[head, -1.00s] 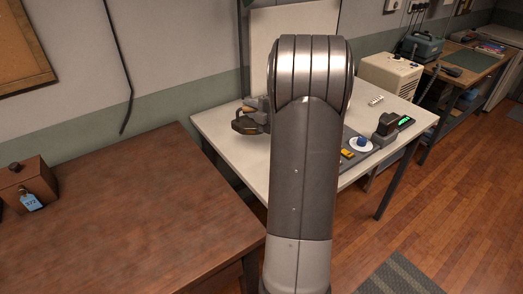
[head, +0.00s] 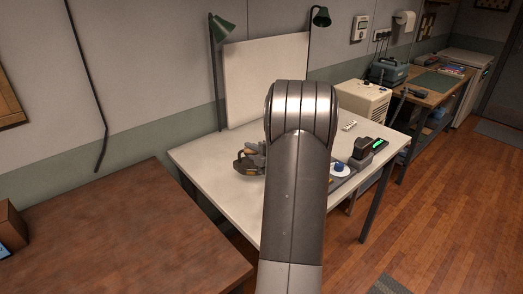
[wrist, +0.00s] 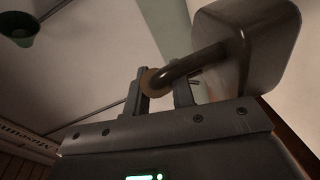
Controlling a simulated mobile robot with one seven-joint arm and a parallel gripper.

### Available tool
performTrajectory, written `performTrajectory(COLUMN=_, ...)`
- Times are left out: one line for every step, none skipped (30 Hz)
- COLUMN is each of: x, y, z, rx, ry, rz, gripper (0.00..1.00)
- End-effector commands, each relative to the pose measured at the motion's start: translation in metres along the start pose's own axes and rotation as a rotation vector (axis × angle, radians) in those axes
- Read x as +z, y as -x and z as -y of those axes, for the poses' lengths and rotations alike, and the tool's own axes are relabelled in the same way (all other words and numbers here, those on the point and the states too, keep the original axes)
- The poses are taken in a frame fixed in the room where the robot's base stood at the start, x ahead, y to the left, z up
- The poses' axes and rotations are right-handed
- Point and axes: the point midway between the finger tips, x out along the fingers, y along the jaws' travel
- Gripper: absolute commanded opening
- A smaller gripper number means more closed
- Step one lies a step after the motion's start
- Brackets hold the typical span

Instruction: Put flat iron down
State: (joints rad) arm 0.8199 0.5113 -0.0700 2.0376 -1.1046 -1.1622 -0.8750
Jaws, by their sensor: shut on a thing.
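The flat iron (wrist: 262,42), a smooth grey metal block with a curved dark handle, is at the upper right in the wrist view. My gripper (wrist: 166,84) is shut on its handle. In the head view, my arm hides most of the hand; a dark rounded shape, apparently the flat iron (head: 244,166), shows just left of my arm over the white table (head: 210,155). I cannot tell whether it touches the tabletop.
A board (head: 255,75) stands at the table's back between two green lamps (head: 222,28). A black device with a green display (head: 378,144) and a blue-knobbed item (head: 339,168) are on the right. A brown table (head: 130,225) is nearer left. The white table's left part is clear.

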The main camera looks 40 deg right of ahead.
Motion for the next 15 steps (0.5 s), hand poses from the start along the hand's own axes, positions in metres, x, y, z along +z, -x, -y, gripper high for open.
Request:
performTrajectory(x=-0.004, y=-0.01, z=0.003, rx=0.003, ry=0.001, rz=-0.004, gripper=0.0)
performTrajectory(x=-0.006, y=-0.016, z=0.006, rx=0.003, ry=0.001, rz=-0.004, gripper=0.0)
performTrajectory(x=-0.008, y=-0.022, z=0.01, rx=0.003, ry=0.001, rz=-0.004, gripper=0.0)
performTrajectory(x=-0.01, y=-0.026, z=0.012, rx=0.004, ry=0.001, rz=-0.003, gripper=0.0)
performTrajectory(x=-0.011, y=-0.03, z=0.014, rx=0.005, ry=0.002, rz=-0.003, gripper=0.0)
performTrajectory(x=-0.013, y=-0.035, z=0.017, rx=0.004, ry=0.003, rz=-0.003, gripper=0.0)
performTrajectory(x=-0.014, y=-0.038, z=0.018, rx=0.005, ry=0.002, rz=-0.003, gripper=0.0)
performTrajectory(x=-0.015, y=-0.041, z=0.02, rx=0.005, ry=0.002, rz=-0.002, gripper=0.0)
performTrajectory(x=-0.015, y=-0.044, z=0.021, rx=0.005, ry=0.003, rz=-0.002, gripper=0.0)
performTrajectory(x=-0.016, y=-0.045, z=0.022, rx=0.005, ry=0.004, rz=-0.001, gripper=0.0)
performTrajectory(x=-0.017, y=-0.046, z=0.022, rx=0.005, ry=0.004, rz=-0.001, gripper=0.0)
performTrajectory(x=-0.017, y=-0.048, z=0.023, rx=0.005, ry=0.005, rz=-0.001, gripper=0.0)
performTrajectory(x=-0.017, y=-0.048, z=0.024, rx=0.005, ry=0.004, rz=0.0, gripper=0.0)
performTrajectory(x=-0.017, y=-0.048, z=0.025, rx=0.005, ry=0.004, rz=0.0, gripper=0.0)
performTrajectory(x=-0.017, y=-0.049, z=0.027, rx=0.004, ry=0.003, rz=0.0, gripper=0.0)
